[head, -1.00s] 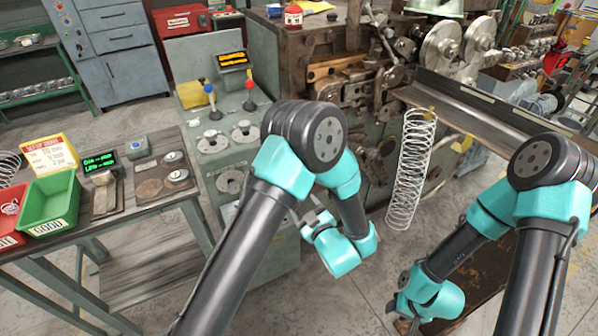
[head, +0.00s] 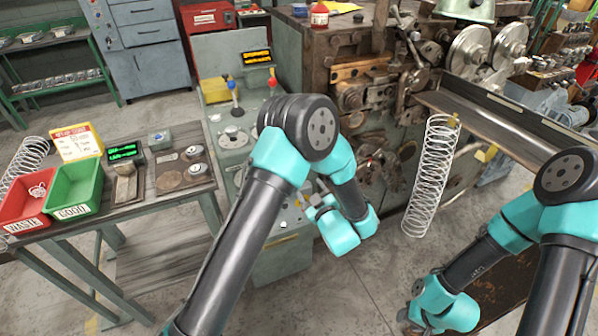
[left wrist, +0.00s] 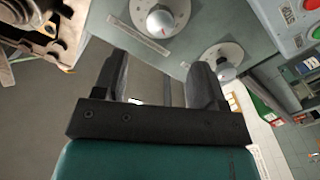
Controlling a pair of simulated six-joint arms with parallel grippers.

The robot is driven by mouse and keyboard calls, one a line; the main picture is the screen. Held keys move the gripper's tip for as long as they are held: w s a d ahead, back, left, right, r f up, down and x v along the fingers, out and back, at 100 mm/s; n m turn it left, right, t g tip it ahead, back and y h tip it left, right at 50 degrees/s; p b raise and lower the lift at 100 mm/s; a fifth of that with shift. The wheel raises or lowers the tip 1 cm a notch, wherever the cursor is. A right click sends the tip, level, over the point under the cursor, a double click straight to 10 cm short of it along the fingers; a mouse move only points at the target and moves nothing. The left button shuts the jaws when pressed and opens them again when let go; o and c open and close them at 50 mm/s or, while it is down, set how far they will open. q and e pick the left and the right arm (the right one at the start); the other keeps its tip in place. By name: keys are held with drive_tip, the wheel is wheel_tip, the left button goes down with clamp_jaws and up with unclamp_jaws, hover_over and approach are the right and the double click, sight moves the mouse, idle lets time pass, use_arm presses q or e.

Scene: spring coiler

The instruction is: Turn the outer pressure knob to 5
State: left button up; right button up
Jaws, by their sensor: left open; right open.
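The grey control panel (head: 225,60) stands in the middle left of the head view, with silver knobs on round dials. One dial knob (head: 232,134) is in clear sight there; others are partly hidden behind my left arm. I cannot tell which is the outer pressure knob, nor read the settings. My left gripper (head: 314,203) is open and empty, its fingers (left wrist: 157,82) apart from the knobs. My right gripper (head: 408,318) is open and low, away from the panel.
A coil spring (head: 432,175) hangs by the coiling machine (head: 350,75) right of the panel. Red and green buttons (left wrist: 302,14) show on the panel.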

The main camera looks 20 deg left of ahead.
use_arm(q)
drive_tip(key=x, duration=1)
drive_tip(key=shift+a, duration=0.1)
drive_tip(key=c, duration=0.9)
